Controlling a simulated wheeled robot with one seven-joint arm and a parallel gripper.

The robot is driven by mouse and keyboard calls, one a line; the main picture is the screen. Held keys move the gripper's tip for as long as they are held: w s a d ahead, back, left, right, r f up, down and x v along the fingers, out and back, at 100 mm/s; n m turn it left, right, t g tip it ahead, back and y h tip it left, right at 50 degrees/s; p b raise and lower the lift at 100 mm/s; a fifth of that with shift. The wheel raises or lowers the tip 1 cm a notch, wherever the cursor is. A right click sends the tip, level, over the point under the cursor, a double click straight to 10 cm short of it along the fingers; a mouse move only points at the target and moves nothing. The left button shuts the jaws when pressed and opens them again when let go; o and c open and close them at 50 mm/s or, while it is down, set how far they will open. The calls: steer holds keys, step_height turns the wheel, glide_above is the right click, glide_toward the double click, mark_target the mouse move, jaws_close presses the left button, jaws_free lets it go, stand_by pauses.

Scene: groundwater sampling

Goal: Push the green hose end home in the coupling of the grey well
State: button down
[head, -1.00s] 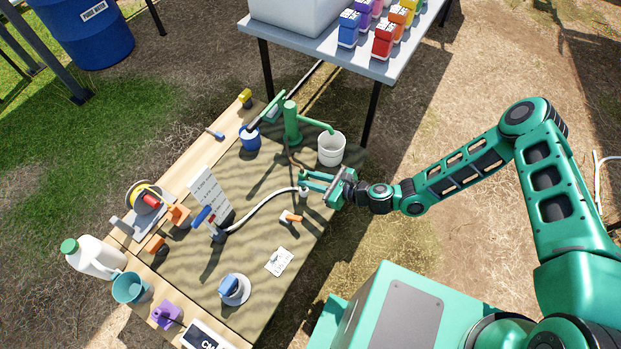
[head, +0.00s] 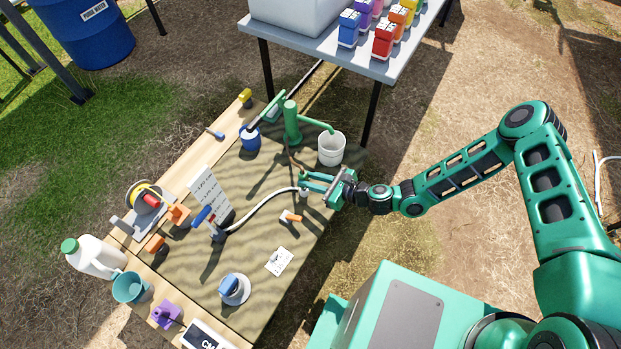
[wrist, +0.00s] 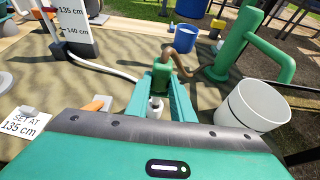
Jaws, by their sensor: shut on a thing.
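My gripper (wrist: 161,102) is at the right edge of the mat-covered bench, its two teal fingers closed around the green hose end (wrist: 161,78). A brown hose (wrist: 187,62) arches from the top of this end back to the green pump (wrist: 237,45). A pale grey fitting (wrist: 156,106), which looks like the well's coupling, shows low between the fingers; it is also in the head view (head: 303,192). The hose end stands roughly upright over it. The fingers hide the joint, so I cannot tell how deep the end sits.
A white bucket (head: 331,150) stands close beyond my gripper. A white hose (head: 262,208) runs left to the blue-handled piece by the depth board (head: 209,188). An orange-handled piece (head: 291,216) and a card (head: 279,262) lie nearer. Bare mat lies between them.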

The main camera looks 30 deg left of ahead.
steer(key=shift+f, duration=1.9)
steer(key=c, duration=1.5)
jaws_free()
steer(key=shift+o, duration=0.2)
steer(key=w+v, duration=0.1)
steer(key=v, duration=0.9)
steer(key=shift+s+d, duration=0.35)
steer(key=shift+s, duration=0.15)
steer(key=shift+r, duration=0.15)
